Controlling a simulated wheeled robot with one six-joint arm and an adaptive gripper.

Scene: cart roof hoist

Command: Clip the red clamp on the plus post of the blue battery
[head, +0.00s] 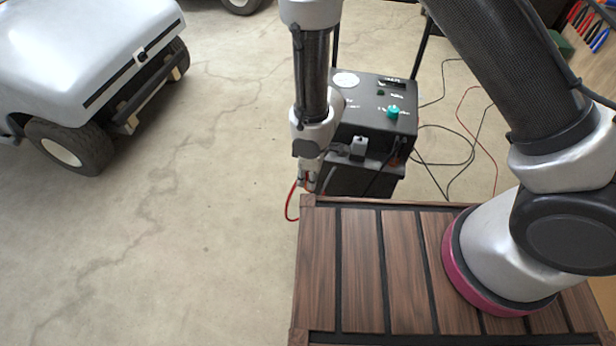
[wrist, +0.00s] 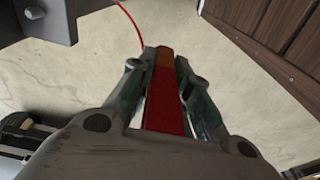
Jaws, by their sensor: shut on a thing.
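The red clamp (wrist: 165,105) is between the two fingers of my gripper (wrist: 163,65) in the wrist view, with an orange-brown far end. My gripper is shut on it. A red cable (wrist: 128,18) shows beyond the fingertips. In the head view my gripper (head: 308,180) points down beside the dark charger, near the wooden deck's corner. The clamp itself is mostly hidden there, and the red cable (head: 289,205) loops below the gripper. I cannot make out the blue battery or its plus post in either view.
A dark charger (head: 372,105) with a green knob (head: 393,111) stands close to my gripper. The slatted wooden deck (head: 330,270) is in front. Cables (head: 450,160) lie on the floor at right. A white cart (head: 85,45) stands at left, with open concrete floor between.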

